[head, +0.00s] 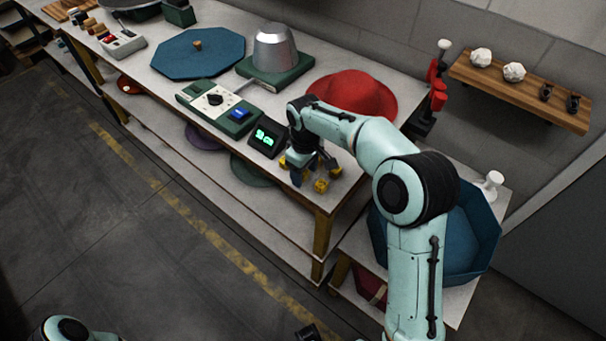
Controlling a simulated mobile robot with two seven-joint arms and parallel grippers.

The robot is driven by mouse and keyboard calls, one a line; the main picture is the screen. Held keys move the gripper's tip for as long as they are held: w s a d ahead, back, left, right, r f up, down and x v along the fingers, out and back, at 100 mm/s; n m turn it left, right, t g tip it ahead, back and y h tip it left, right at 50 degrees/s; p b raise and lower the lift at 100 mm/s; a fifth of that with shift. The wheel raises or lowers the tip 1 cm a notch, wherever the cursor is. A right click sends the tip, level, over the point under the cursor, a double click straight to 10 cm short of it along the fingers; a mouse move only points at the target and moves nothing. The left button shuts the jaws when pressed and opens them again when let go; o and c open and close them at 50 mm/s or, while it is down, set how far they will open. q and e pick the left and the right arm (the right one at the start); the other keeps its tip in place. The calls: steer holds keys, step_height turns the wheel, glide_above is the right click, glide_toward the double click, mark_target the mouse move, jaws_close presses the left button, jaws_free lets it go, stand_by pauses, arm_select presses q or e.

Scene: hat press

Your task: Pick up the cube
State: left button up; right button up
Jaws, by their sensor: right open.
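A small yellow cube (321,185) lies on the white worktop near its front right corner. My right gripper (312,171) points down just above and around this spot, close to the cube. It is open. Small yellow and dark pieces show around its fingers, and I cannot tell at this size which are separate objects. Whether a finger touches the cube is unclear. Part of my left arm shows at the bottom left edge; its gripper is not clearly in view.
A dark display with green digits (267,139) and a green control box (218,106) stand left of the gripper. A red hat (354,94) lies behind it. A metal hat form (275,48) and a blue octagonal tray (199,60) are further back. The worktop's front edge is close.

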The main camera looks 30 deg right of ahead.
jaws_close()
stand_by(0.3)
